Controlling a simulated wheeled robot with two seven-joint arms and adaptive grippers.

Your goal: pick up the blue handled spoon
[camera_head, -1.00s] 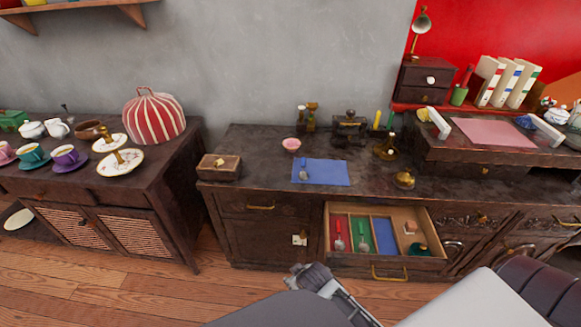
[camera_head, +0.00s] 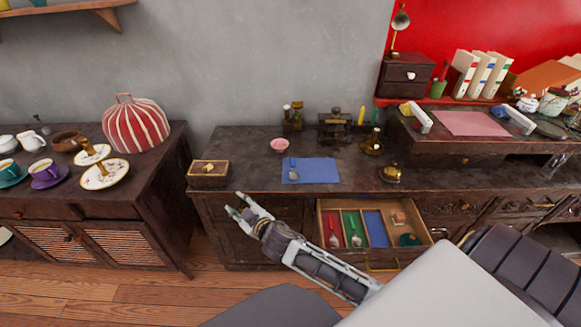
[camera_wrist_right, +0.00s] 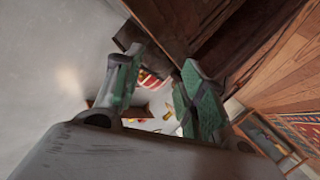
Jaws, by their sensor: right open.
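The blue handled spoon (camera_head: 293,169) lies on the blue mat (camera_head: 320,172) on the counter, near the mat's left edge. My right gripper (camera_head: 236,203) is in front of the counter, below and left of the mat in the head view. Its fingers are apart and nothing is between them; they also show spread in the right wrist view (camera_wrist_right: 157,68). The spoon is not seen in the right wrist view. The open drawer (camera_head: 370,256) has red, green and blue lined compartments. A red handled spoon (camera_head: 333,236) and a green handled spoon (camera_head: 355,236) lie in it; the blue compartment looks empty.
A wooden box (camera_head: 208,177) stands left of the mat and a pink bowl (camera_head: 279,145) behind it. A brass bell-like object (camera_head: 391,174) stands to the right. The drawer sticks out from the cabinet right of my right gripper. The counter around the mat is mostly clear.

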